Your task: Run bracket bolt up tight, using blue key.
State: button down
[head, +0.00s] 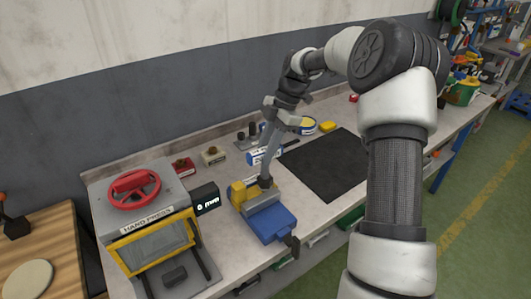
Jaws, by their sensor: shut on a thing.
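My gripper (267,172) points down in the head view, with its long grey fingers just above the vise. It is shut on a small dark thing (265,183) at the fingertips, too small and covered to tell whether it is the blue key. The blue vise (275,225) stands on the bench with grey jaws. A yellow piece (238,192) is at the vise's back left; I cannot tell whether it is the bracket. The bolt is not distinguishable. The held thing is at or just above the vise jaws; contact cannot be told.
A hand press (148,215) with a red wheel stands left of the vise, a black box (206,198) between them. A blue and white container (257,157) lies behind the fingers. A dark mat (325,165) lies clear to the right. Small red and beige boxes stand behind.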

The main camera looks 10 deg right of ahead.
jog(key=shift+m+t+b, duration=0.7)
jog(key=shift+m+b, duration=0.3)
jog(key=shift+m, duration=0.9)
jog(key=shift+m+b, duration=0.3)
jog(key=shift+b, duration=0.15)
jog(key=shift+m+t+b, duration=0.4)
jog(key=shift+m+t, duration=0.1)
jog(key=shift+m+b, duration=0.35)
jog(key=shift+m, duration=0.25)
jog(key=shift+m+t+b, duration=0.6)
jog(key=shift+m+b, duration=0.05)
jog(key=shift+m, duration=0.45)
jog(key=shift+m, duration=0.3)
